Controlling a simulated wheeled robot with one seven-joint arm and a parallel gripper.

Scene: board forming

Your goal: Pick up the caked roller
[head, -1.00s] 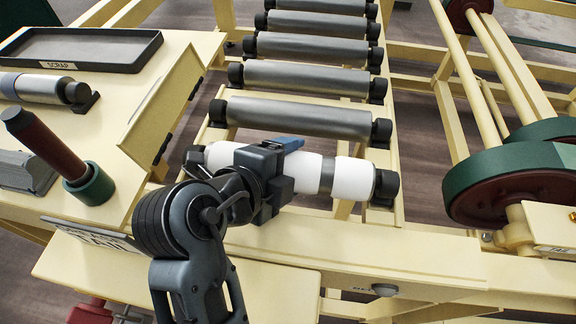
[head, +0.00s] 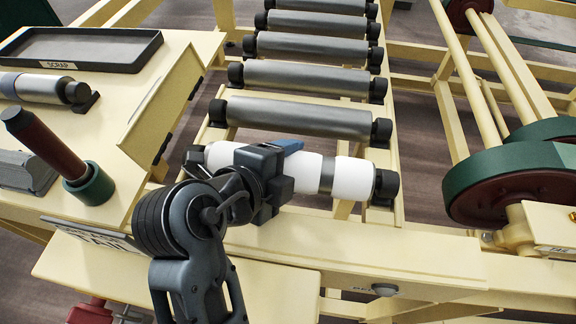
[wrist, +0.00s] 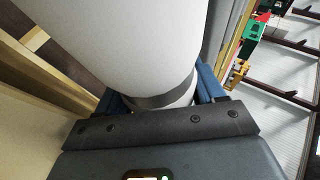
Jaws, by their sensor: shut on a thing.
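The caked roller (head: 351,178) is a cylinder coated in white with a grey band showing between white sections. It lies across the frame at the near end of the roller row, its ends at dark end blocks. My gripper (head: 285,155) is over its left-middle part, shut on it. In the wrist view the white roller (wrist: 120,40) fills the space between the blue fingers (wrist: 160,92), with a grey band near the palm. Most of the fingers is hidden behind the roller and the gripper body.
Several bare grey rollers (head: 300,117) lie behind in the same frame. At left a cream bench holds a black scrap tray (head: 85,66), another roller (head: 38,88) and a dark red handle in a green cup (head: 90,186). Green and red wheels (head: 515,185) stand at right.

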